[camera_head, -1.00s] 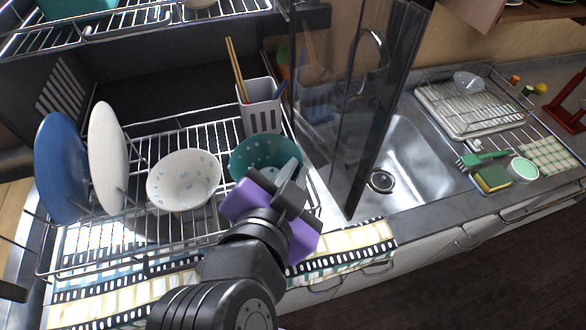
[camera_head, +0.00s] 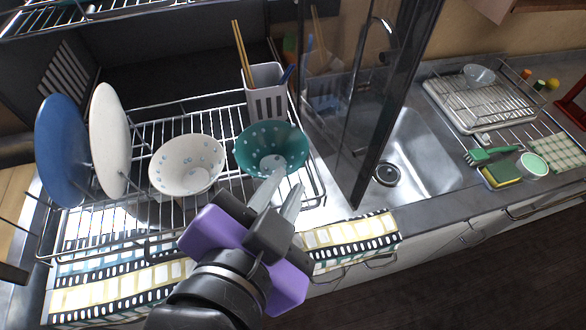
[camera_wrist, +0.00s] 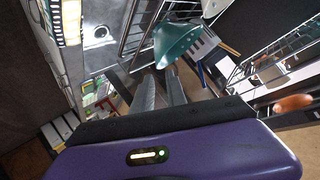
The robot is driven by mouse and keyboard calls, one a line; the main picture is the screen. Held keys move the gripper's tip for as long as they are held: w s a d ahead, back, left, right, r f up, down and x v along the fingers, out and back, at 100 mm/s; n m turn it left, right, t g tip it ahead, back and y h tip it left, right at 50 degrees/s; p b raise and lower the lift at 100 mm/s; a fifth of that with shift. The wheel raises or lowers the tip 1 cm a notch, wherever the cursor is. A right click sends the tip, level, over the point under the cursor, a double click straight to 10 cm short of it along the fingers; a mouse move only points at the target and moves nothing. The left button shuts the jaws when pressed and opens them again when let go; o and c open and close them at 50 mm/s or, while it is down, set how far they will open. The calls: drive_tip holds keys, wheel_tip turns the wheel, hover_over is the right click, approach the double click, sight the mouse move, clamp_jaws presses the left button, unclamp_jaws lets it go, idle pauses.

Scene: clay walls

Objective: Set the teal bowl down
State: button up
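The teal bowl (camera_head: 258,150), with pale spots, stands in the wire dish rack (camera_head: 135,222), to the right of a white spotted bowl (camera_head: 186,164). Its inside faces up and toward the head camera. In the wrist view the teal bowl (camera_wrist: 178,40) lies just beyond the fingertips. My gripper (camera_head: 279,190) is in front of the bowl, with its fingertips overlapping the bowl's near side in the head view. The two fingers are a little apart, with an empty gap between them. Whether a fingertip still touches the bowl is hard to tell.
A blue plate (camera_head: 60,150) and a white plate (camera_head: 109,140) stand upright at the rack's left. A utensil holder (camera_head: 266,100) with chopsticks stands behind the teal bowl. A dark glassy panel (camera_head: 350,120) rises between rack and sink (camera_head: 425,160). A patterned towel (camera_head: 350,236) lies in front.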

drive_tip(key=shift+v, duration=2.05)
